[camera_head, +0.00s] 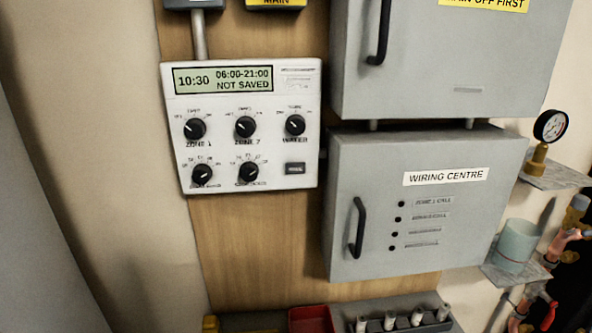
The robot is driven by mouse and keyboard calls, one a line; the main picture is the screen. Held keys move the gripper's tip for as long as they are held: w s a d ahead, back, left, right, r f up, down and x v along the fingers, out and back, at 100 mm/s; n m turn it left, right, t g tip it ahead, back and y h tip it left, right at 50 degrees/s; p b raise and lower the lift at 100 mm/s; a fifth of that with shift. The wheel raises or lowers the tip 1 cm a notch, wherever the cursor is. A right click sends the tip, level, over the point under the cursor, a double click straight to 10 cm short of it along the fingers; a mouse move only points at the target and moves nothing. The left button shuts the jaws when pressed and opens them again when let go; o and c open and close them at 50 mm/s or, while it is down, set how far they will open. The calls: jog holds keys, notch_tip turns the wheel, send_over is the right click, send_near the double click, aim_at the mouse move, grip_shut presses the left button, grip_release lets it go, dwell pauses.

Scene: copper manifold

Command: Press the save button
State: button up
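The white heating programmer (227,122) is mounted on the wooden board at the upper left of centre. Its green display (222,79) reads 10:30, 06:00-21:00 and NOT SAVED. A small dark rectangular button (295,169) sits at the programmer's lower right, below the water knob (294,125); its label is too small to read. Two zone knobs and two lower knobs fill the rest of the face. My gripper is not in view, so its state and its distance from the button do not show.
A grey wiring centre box (425,235) with a handle stands right of the programmer, below another grey cabinet (440,60). A red tray (311,320) and a grey rack are at the bottom. A gauge (550,126) and a cup (516,245) sit on right-hand shelves.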

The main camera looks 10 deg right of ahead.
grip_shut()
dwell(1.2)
